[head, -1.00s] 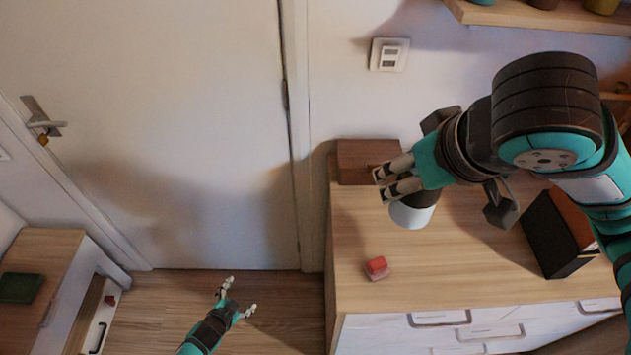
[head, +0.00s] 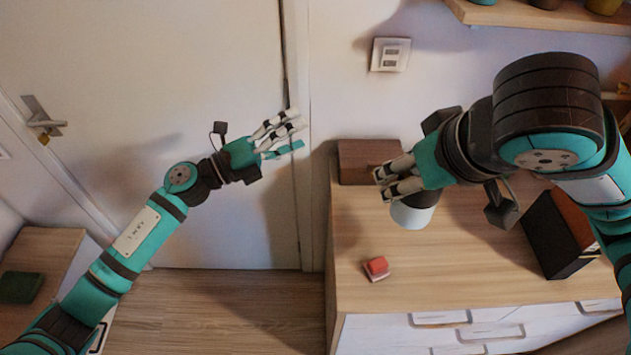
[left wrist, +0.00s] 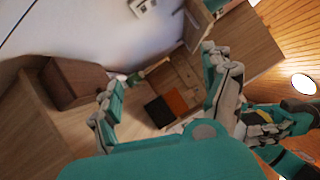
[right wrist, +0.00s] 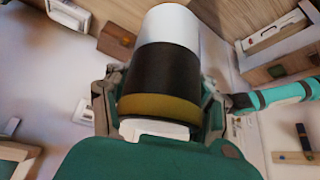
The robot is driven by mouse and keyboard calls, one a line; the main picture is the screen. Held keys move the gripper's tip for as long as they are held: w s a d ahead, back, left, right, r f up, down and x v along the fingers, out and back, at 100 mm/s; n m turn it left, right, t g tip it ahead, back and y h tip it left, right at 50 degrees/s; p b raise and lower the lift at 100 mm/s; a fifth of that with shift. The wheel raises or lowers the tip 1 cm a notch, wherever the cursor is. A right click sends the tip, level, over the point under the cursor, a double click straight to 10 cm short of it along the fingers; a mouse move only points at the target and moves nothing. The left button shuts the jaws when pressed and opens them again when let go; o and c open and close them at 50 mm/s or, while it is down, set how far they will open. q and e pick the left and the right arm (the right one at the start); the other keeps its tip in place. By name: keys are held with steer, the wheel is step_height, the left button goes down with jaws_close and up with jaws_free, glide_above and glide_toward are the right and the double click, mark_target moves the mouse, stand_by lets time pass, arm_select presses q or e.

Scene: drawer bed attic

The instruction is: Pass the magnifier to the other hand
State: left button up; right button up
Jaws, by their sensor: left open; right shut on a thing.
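The magnifier (head: 412,211) shows in the head view as a pale cylinder below my right gripper (head: 384,182), above the dresser top. In the right wrist view the magnifier (right wrist: 167,70) has a white far end, a black body and a gold band. The right gripper's fingers are shut around its sides. My left gripper (head: 298,130) is open and empty in front of the door, left of the right gripper, its fingers pointing right with a gap between them and the magnifier. The left wrist view shows its two fingers (left wrist: 160,72) spread apart.
The dresser (head: 460,260) holds a small red object (head: 376,267), a brown box (head: 365,160) and a black holder (head: 555,235). A shelf (head: 540,15) juts out at upper right. A lower cabinet with a green object (head: 21,287) stands at left. Floor space lies between the furniture.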

arm_select(q)
steer(key=s+d+r+m+g+h, duration=0.1)
steer(key=s+d+r+m+g, duration=0.35)
steer(key=s+r+m, duration=0.35)
steer(key=m+g+y, duration=0.4)
steer(key=m+g, duration=0.1)
steer(key=m, duration=0.6)
glide_toward(396, 205)
arm_select(e)
steer(key=shift+s, duration=0.1)
arm_select(q)
steer(key=shift+t, duration=0.25)
steer(key=x, duration=0.3)
steer(key=f+x, duration=0.1)
steer(key=x, duration=0.7)
steer(key=shift+w+a+f, duration=0.2)
steer(key=shift+w+f, duration=0.05)
steer(key=shift+w, duration=0.2)
steer(key=shift+w, duration=0.1)
steer(key=c, duration=1.3)
steer(key=shift+c, duration=0.2)
arm_select(e)
steer(key=o, duration=1.4)
